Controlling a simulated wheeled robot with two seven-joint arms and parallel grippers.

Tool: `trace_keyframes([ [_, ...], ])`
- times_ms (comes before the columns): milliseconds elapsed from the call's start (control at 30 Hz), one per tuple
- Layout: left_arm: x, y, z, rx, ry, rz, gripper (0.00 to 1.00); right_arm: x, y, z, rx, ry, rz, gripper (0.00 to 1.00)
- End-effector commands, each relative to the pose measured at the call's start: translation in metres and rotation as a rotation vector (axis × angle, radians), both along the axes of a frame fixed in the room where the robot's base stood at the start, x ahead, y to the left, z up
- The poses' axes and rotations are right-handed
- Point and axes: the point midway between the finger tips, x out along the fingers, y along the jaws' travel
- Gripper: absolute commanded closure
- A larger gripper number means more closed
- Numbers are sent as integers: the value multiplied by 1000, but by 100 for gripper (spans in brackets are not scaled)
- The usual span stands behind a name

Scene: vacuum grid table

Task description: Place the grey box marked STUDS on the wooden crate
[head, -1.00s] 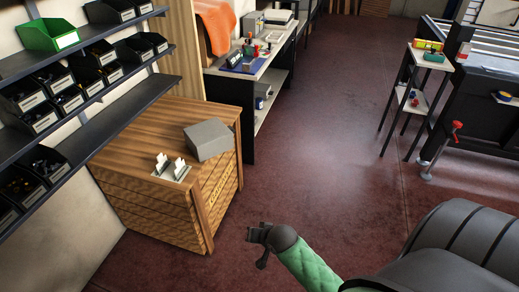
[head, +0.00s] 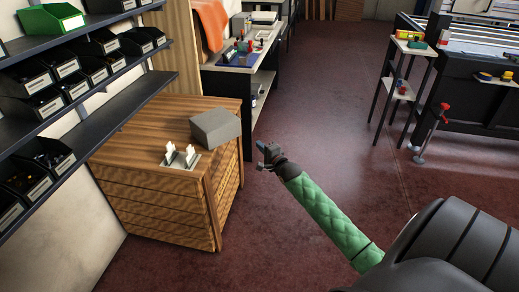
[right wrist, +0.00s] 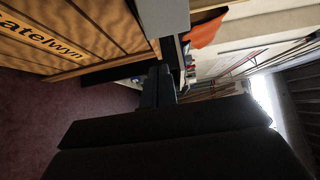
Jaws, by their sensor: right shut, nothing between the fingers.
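The grey box (head: 215,126) rests on top of the wooden crate (head: 150,126), near its right edge. Its right end reaches past the crate's edge in the picture; I cannot tell whether it truly overhangs. No marking is readable on it. My right gripper (head: 266,152) is shut and empty, to the right of the box and apart from it. In the right wrist view, the fingers (right wrist: 158,84) are dark, with a pale grey surface of the box (right wrist: 163,14) above and the crate's lettered side (right wrist: 65,38) at upper left. My left gripper is not in view.
A small plate with two white upright pieces (head: 181,157) sits at the crate's front right. Shelves of dark bins (head: 70,120) stand at left. A workbench (head: 245,62) stands behind the crate. The red floor (head: 310,120) right of the crate is clear.

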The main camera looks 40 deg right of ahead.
Motion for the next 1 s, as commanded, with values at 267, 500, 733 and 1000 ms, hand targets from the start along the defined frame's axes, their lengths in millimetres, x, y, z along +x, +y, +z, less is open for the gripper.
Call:
trace_keyframes([
  [267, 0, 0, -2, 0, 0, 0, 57, 40, -4, 0, 0, 1, -1, 100],
  [500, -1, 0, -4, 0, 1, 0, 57, 72, -6, 0, -2, 2, 0, 100],
  [733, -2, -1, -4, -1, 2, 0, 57, 95, 13, -1, 1, 2, 0, 100],
  [1000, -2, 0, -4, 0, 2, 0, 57, 103, 20, 0, -2, 2, 0, 100],
])
